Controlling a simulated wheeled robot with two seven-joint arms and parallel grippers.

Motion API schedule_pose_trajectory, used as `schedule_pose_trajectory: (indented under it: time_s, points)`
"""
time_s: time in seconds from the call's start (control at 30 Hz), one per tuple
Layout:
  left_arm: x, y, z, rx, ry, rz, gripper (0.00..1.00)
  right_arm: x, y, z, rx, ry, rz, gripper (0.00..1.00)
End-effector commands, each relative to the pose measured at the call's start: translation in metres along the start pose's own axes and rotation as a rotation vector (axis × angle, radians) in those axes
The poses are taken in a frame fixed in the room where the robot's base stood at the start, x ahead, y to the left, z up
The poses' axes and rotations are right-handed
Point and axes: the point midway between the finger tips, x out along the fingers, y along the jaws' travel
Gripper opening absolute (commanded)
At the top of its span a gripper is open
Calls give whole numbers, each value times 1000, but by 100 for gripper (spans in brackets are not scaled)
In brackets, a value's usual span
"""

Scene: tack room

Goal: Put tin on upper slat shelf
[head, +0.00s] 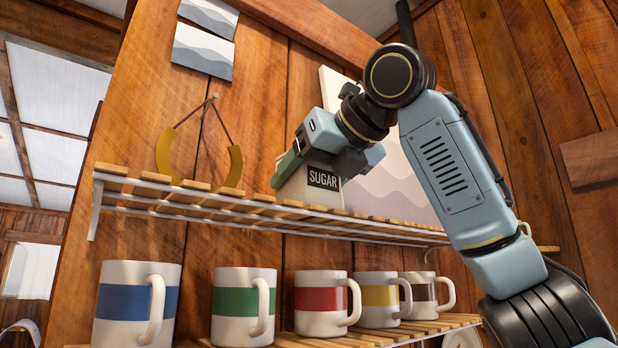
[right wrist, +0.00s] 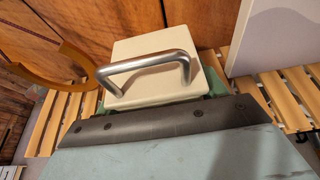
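The tin (head: 323,190) is pale, with a black SUGAR label, and stands upright at the upper slat shelf (head: 262,207). Its base meets the slats in the head view, but I cannot tell if it bears its weight there. In the right wrist view its pale square lid (right wrist: 150,88) and metal bar handle show close ahead. My right gripper (head: 302,166) reaches in from the right, with green finger pads against the tin's sides; it appears shut on the tin. Part of the tin is hidden behind the gripper. My left gripper is not in view.
A yellow horseshoe-shaped holder (head: 232,168) hangs left of the tin. A pale picture panel (head: 398,185) leans behind, to its right. Several striped mugs (head: 322,305) stand on the lower slat shelf (head: 425,327). Bare slats lie on both sides of the tin.

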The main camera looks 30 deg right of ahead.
Motion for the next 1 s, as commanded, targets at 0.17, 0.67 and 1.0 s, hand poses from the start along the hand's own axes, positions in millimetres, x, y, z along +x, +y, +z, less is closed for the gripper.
schedule_pose_trajectory:
  time_s: [0.17, 0.67, 1.0]
  points:
    - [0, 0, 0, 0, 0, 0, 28, 0, 0, 0, 0, 1, 0, 89]
    - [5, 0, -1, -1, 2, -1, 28, -32, 1, 2, -1, -4, 1, 89]
    - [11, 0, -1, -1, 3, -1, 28, -102, 0, 3, 0, -3, 1, 89]
